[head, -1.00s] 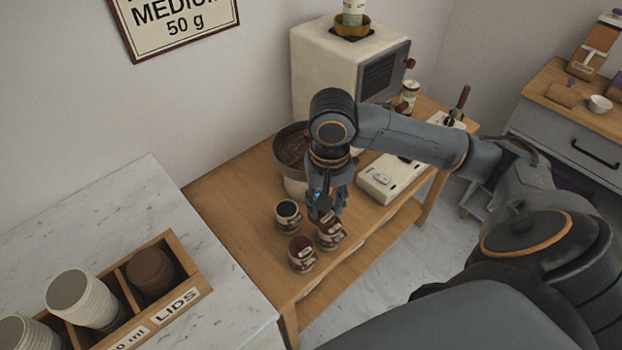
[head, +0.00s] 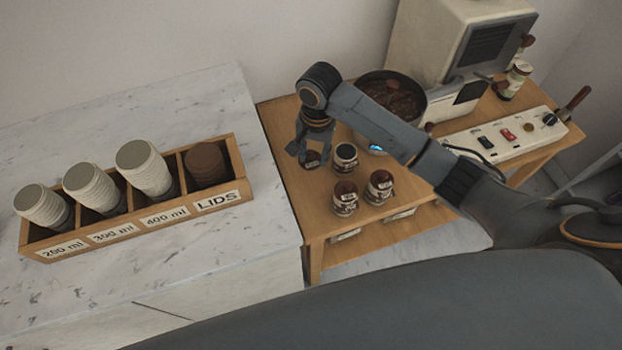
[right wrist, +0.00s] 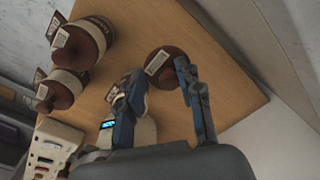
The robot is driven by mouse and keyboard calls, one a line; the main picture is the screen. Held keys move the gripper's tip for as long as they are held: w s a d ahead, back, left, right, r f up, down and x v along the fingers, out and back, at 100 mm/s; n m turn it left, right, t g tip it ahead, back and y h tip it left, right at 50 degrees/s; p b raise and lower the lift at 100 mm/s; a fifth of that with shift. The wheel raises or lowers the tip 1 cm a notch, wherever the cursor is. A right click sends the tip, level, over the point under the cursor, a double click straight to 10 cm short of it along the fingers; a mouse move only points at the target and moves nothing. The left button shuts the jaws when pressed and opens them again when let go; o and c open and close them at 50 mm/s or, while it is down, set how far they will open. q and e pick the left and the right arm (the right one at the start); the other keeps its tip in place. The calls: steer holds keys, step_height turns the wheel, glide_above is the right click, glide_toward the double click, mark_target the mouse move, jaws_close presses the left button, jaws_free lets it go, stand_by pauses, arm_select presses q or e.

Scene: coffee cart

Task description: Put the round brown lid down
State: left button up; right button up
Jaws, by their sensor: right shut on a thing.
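My right gripper (head: 314,148) is shut on the round brown lid (head: 311,160), which has a pale label. The lid shows between the fingertips in the right wrist view (right wrist: 167,66). It is over or near the left part of the wooden table (head: 284,125); I cannot tell whether it touches the wood. Just right of it stands an open jar (head: 345,158) with a dark mouth. Two jars with brown lids, a left one (head: 345,199) and a right one (head: 379,188), stand nearer the front edge. My left gripper is not in view.
A pot of dark contents (head: 392,98) stands behind my right arm. A switch panel (head: 505,135) lies on the right. On the marble counter (head: 150,275), a wooden box (head: 215,208) holds cup stacks and dark lids. Bare wood lies left of the jars.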

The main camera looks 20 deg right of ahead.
mark_target(313, 160)
step_height(313, 160, down, 6)
steer(key=shift+w+r, duration=0.1)
steer(key=shift+r, duration=0.05)
steer(key=shift+f, duration=2.05)
steer(key=o, duration=1.1)
steer(key=shift+f, duration=0.1)
steer(key=shift+c, duration=0.2)
steer(key=r, duration=1.2)
steer(key=shift+d+r, duration=0.15)
steer(key=shift+d, duration=0.05)
steer(key=shift+s, duration=0.2)
